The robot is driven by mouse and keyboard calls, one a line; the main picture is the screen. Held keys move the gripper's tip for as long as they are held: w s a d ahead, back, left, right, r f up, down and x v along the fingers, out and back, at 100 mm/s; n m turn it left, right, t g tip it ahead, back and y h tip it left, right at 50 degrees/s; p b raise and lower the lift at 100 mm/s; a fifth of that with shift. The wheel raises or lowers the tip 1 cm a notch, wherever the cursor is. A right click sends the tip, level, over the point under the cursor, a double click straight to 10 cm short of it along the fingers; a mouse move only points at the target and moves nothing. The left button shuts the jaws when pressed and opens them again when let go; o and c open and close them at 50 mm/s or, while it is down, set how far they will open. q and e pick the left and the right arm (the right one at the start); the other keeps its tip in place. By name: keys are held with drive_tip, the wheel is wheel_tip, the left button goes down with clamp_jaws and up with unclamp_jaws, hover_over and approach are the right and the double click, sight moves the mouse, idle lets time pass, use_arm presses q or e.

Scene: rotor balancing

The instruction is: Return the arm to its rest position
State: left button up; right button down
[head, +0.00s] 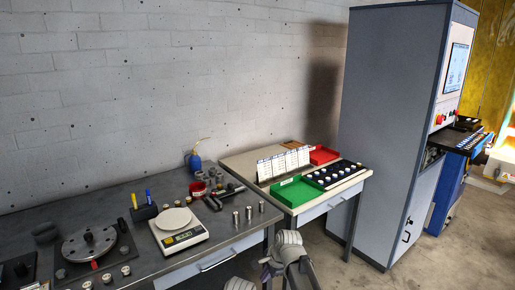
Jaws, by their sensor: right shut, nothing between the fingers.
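My right arm (290,243) rises from the bottom edge, in front of the gap of floor by the right-hand table. Its gripper (268,268) is small and dark at this angle. It is shut with nothing held and is clear of both tables. My left gripper is not in view.
A dark workbench (120,190) on the left bears a white scale (179,228), a round rotor fixture (90,243), a red cup (197,188), a blue bottle (195,162) and several metal cylinders. A lighter table (240,162) holds green (297,191) and red (323,154) trays. A tall grey cabinet (385,130) stands right.

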drive_tip(key=s+d+r+n+g+h+p, duration=0.1)
drive_tip(key=s+r+n+h+p, duration=0.1)
drive_tip(key=s+n, duration=0.6)
drive_tip(key=s+d+r+n+g+h+p, duration=0.2)
drive_tip(key=s+n, duration=0.7)
drive_tip(key=s, duration=0.6)
drive_tip(key=shift+r+h+p, duration=0.3)
drive_tip(key=shift+r+p, duration=0.2)
drive_tip(key=shift+p, duration=0.25)
drive_tip(key=shift+d, duration=0.1)
